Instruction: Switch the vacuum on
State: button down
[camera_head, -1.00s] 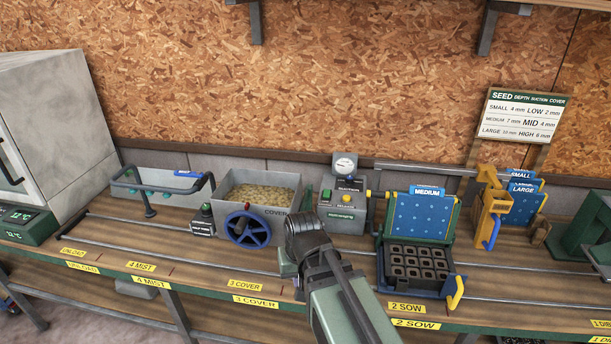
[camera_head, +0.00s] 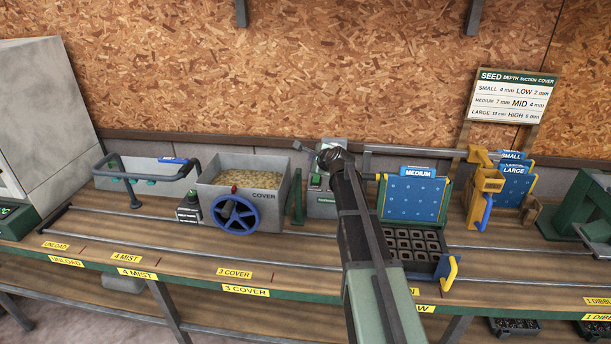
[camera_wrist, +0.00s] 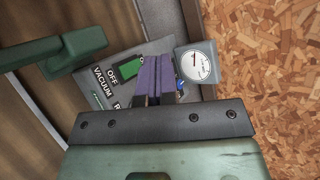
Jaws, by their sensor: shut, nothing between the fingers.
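The grey vacuum control box (camera_head: 321,208) stands at the back of the bench. My arm covers its right part in the head view. Its green switch (camera_head: 316,180) shows on the left of its face. In the wrist view, the grey panel (camera_wrist: 97,99) reads "OFF" and "VACUUM", with the green switch (camera_wrist: 131,69) beside the lettering. My gripper (camera_wrist: 156,62) has its purple fingers shut and empty, over the panel just right of the switch. I cannot tell whether they touch it. The round gauge (camera_wrist: 197,61) lies right of the fingers. Knobs are mostly hidden behind them.
A green post (camera_head: 298,197) stands left of the box, then the grey cover hopper (camera_head: 271,198) with its blue wheel (camera_head: 234,214). The blue seed plate (camera_head: 414,201) and black tray (camera_head: 430,266) are to the right. Rails run along the bench.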

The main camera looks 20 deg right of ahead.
aim_at(315, 180)
jog(key=shift+w+d+r+m, duration=0.1)
jog(key=shift+w+r+m, duration=0.15)
jog(key=shift+w+m, duration=0.05)
jog(key=w+f+b, duration=0.1)
jog(key=f+b, duration=0.1)
jog(key=w+d+f+b, duration=0.1)
jog(key=f+b, duration=0.2)
jog(key=w+f+b, duration=0.1)
jog(key=f+b, duration=0.2)
jog(key=shift+d, duration=0.4)
jog(key=shift+f, duration=0.1)
dwell(1.6)
jog(key=shift+w+d+f+b, duration=0.1)
jog(key=shift+w+f+b, duration=0.05)
jog(key=shift+f+b, duration=0.25)
jog(key=shift+w+f+b, duration=0.1)
jog(key=shift+f+b, duration=0.15)
jog(key=shift+b, duration=0.15)
dwell(0.3)
jog(key=shift+r, duration=0.1)
jog(key=shift+s+r+p, duration=0.25)
jog(key=shift+r+p, duration=0.4)
jog(key=shift+p, duration=0.1)
